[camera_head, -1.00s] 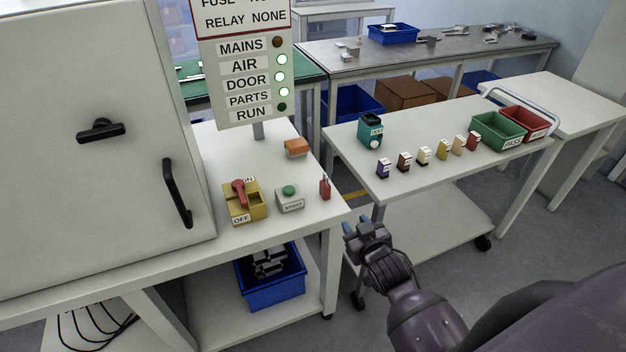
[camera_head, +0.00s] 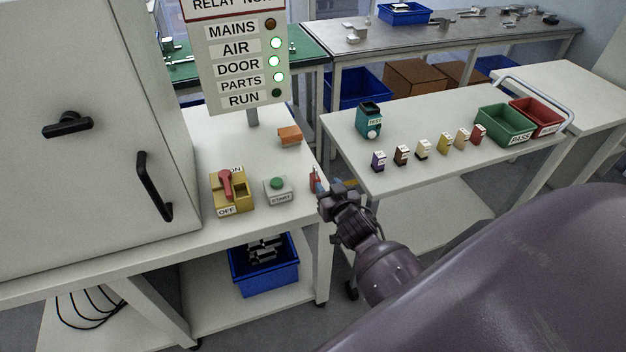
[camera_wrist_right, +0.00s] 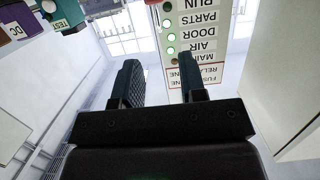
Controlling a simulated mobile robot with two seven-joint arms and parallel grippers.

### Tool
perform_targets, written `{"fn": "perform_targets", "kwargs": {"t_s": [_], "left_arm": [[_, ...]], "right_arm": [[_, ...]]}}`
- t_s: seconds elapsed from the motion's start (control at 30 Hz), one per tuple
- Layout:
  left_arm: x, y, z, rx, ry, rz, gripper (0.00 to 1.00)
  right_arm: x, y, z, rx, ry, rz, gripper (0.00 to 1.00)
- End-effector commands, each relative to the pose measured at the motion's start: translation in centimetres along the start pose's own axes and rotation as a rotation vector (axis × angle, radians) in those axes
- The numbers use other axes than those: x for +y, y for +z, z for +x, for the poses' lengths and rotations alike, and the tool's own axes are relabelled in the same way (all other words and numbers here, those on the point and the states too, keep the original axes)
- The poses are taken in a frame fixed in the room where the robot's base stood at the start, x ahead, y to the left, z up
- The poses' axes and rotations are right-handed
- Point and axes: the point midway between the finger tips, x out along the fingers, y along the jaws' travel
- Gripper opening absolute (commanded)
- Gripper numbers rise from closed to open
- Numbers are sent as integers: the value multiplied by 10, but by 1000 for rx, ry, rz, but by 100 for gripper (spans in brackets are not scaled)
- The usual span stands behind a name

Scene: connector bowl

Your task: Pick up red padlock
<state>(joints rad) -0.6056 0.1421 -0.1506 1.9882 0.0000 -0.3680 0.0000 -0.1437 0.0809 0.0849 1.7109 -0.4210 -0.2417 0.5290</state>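The red padlock (camera_head: 313,180) stands upright near the right edge of the white table in the head view, partly hidden behind my gripper's fingertips. My right gripper (camera_head: 335,187) is just to the right of it, at the table's right edge. In the right wrist view its two fingers (camera_wrist_right: 158,65) stand apart with nothing between them, so it is open. I cannot tell from the head view whether a finger touches the padlock. My left gripper is not in view.
A START button box (camera_head: 278,190) and a yellow switch with a red handle (camera_head: 229,191) stand left of the padlock. An orange block (camera_head: 289,136) lies behind. The sign panel (camera_head: 240,75) rises on a post. A second table (camera_head: 425,175) holds small labelled blocks and bins.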

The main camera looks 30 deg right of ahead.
Motion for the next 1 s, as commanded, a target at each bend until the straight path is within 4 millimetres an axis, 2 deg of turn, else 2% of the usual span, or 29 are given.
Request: {"fn": "perform_targets", "kwargs": {"t_s": [0.23, 0.53, 0.8, 1.0], "left_arm": [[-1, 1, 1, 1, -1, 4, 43], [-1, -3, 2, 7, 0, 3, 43], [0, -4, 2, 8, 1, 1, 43], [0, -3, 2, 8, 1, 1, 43]], "right_arm": [[0, -1, 35, 0, 0, -4, 38], [0, -3, 54, 0, 0, -2, 38], [0, -6, 88, 0, 1, -3, 38], [0, -6, 98, -1, 0, -2, 38]]}}
